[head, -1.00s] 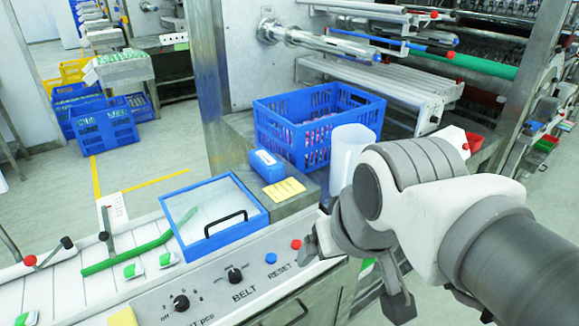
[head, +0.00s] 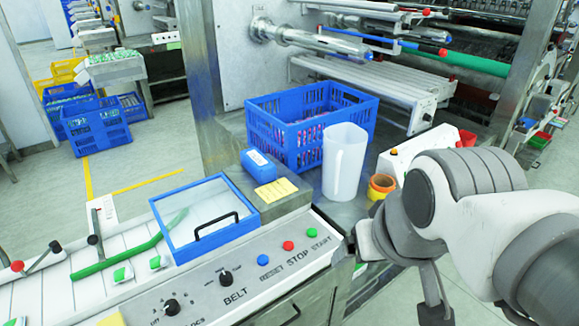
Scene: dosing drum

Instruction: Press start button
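The control panel (head: 200,300) runs along the front of the machine. Part of the gripper is hidden behind my wrist.
A blue-framed lid (head: 168,222) with a black handle lies behind the panel. A blue crate (head: 262,128), a white pitcher (head: 343,165) and orange-yellow cups (head: 381,186) stand behind it. Two black knobs (head: 225,278) are on the panel's left part.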

